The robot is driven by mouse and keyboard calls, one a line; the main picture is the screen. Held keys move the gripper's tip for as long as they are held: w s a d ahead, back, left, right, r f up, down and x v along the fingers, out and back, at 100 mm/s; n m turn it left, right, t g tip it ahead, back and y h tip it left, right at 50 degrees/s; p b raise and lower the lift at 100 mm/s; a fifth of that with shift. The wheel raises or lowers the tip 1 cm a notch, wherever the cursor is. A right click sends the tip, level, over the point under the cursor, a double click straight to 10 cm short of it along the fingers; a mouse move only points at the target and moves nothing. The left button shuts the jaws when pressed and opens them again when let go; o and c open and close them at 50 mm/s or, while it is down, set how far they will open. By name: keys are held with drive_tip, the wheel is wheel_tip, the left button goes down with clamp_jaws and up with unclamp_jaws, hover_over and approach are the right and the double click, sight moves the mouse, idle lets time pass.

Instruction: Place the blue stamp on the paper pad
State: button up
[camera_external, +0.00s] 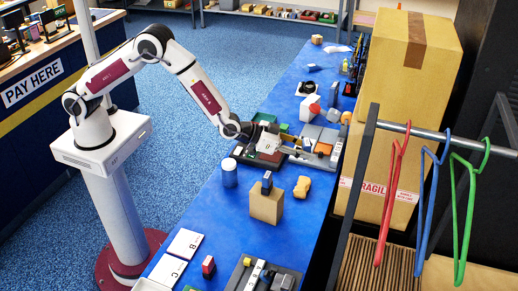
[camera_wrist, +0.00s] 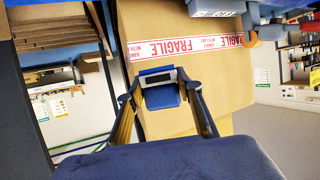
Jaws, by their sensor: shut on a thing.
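My gripper (camera_external: 298,149) reaches out level over the far side of the blue table in the external view. In the wrist view my gripper (camera_wrist: 160,88) is shut on a blue block with a black and pale band at one end, which looks like the blue stamp (camera_wrist: 162,97). It is held clear of any surface there. In the external view the held piece is too small to make out. White sheets marked B (camera_external: 183,244) and C (camera_external: 166,270) lie flat at the near left of the table; I cannot tell whether either is the paper pad.
A brown block (camera_external: 266,207) with a small dark blue piece (camera_external: 267,178) on top stands mid-table. A white-and-blue jar (camera_external: 229,177), a tan piece (camera_external: 302,187) and a red block (camera_external: 208,264) stand nearby. Tall cartons (camera_external: 402,110) border the right.

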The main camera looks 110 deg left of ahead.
drive_tip(key=shift+f, duration=1.5)
drive_tip(key=shift+f, duration=0.1)
hover_over(301, 184)
drive_tip(key=shift+f, duration=3)
drive_tip(key=shift+f, duration=0.1)
drive_tip(key=shift+f, duration=1.8)
drive_tip(key=shift+f, duration=0.1)
drive_tip(key=o, duration=1.1)
